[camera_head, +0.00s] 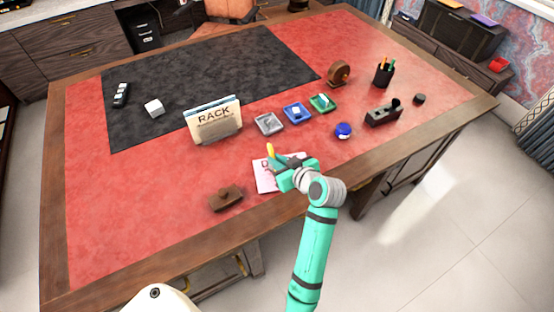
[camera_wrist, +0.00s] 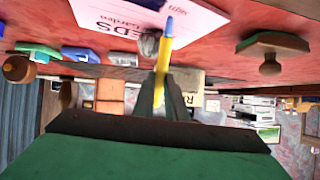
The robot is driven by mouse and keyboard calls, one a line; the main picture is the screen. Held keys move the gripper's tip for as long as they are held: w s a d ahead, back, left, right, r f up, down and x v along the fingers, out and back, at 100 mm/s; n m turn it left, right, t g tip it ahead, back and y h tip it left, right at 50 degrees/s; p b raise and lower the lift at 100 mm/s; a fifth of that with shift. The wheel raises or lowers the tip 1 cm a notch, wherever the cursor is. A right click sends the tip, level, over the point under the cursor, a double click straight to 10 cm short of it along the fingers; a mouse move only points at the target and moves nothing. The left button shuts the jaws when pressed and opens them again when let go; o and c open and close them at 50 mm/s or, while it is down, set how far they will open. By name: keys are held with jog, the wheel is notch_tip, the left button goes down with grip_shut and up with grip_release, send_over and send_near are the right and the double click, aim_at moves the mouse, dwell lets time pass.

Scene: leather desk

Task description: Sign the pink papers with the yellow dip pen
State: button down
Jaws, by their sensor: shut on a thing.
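The pink papers (camera_head: 264,180) lie on the red desk top near its front edge, partly hidden by my gripper (camera_head: 279,166). They also show at the top of the wrist view (camera_wrist: 205,18), with dark print on them. My gripper is above the papers and shut on the yellow dip pen (camera_head: 270,150). In the wrist view the pen (camera_wrist: 163,58) stands out from between the fingers (camera_wrist: 166,92), with its blue end in front of the papers. I cannot tell whether the pen touches the paper.
A brown wooden blotter (camera_head: 226,198) lies left of the papers. A rack (camera_head: 214,125) stands behind, with small grey (camera_head: 268,123), blue (camera_head: 298,113) and green trays (camera_head: 322,103) to its right. A blue round item (camera_head: 343,131) and black holder (camera_head: 382,115) are right. The left front desk is clear.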

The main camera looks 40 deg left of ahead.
jog(key=shift+f, duration=0.35)
jog(key=shift+w+d, duration=0.85)
jog(key=shift+w, duration=0.25)
jog(key=shift+w+d, duration=0.85)
jog(key=shift+w, duration=0.2)
jog(key=shift+s+a, duration=0.85)
jog(key=shift+s, duration=0.25)
jog(key=shift+s+a, duration=0.85)
jog(key=shift+s, duration=0.25)
jog(key=shift+r, duration=3)
jog(key=shift+r, duration=0.1)
jog(key=shift+r, duration=1.4)
